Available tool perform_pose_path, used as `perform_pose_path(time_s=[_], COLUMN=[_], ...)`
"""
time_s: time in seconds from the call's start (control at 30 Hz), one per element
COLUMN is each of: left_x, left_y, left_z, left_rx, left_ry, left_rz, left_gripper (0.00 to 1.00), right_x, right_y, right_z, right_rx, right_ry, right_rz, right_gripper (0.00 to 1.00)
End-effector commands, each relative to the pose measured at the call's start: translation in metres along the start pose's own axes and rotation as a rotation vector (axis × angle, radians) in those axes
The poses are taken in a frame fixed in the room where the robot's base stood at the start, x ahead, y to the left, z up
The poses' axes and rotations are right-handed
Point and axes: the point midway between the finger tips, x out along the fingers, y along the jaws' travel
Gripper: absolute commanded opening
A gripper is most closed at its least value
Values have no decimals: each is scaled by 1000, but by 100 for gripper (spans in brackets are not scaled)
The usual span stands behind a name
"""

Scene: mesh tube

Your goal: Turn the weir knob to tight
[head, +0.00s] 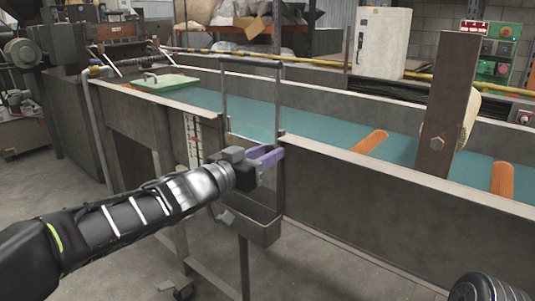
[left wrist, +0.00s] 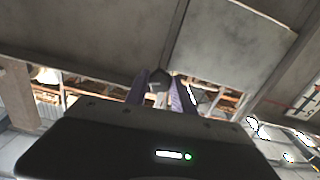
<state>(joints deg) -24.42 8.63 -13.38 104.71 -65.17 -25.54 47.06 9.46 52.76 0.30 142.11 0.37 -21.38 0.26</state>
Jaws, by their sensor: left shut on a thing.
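My left gripper (head: 268,157) reaches in from the left to the near wall of the long channel, beside an upright metal post of the weir frame (head: 279,105). Its purple fingers also show in the left wrist view (left wrist: 160,92). They are shut on a small dark part, the weir knob (left wrist: 157,87), which sits between the fingertips. In the head view the fingers and gripper body hide the knob, and I cannot read its turn angle or any marking. My right gripper is not in view.
The channel (head: 340,160) holds green water and runs across the view, with orange pieces (head: 370,141) at the right. A small metal box (head: 258,225) hangs below the gripper. A thick upright bar (head: 445,110) stands at the right. A green tray (head: 160,82) sits at the far left.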

Motion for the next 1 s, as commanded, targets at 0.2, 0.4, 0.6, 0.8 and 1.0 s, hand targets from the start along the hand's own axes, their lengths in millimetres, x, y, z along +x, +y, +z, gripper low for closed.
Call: perform_pose_path(time_s=[0.2, 0.4, 0.6, 0.8, 1.0], left_x=[0, 0, 0, 0, 0], left_y=[0, 0, 0, 0, -1], left_z=[0, 0, 0, 1, 1], left_rx=[52, 160, 307, 454, 561], left_ry=[-1, -1, -1, -1, -2], left_rz=[0, 0, 0, 0, -1], left_gripper=[0, 0, 0, 0, 0], right_x=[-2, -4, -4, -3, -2], right_y=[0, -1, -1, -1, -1], right_z=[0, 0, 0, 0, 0], right_rx=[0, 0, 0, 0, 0], right_ry=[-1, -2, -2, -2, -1], right_rz=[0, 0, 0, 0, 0], right_gripper=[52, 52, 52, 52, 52])
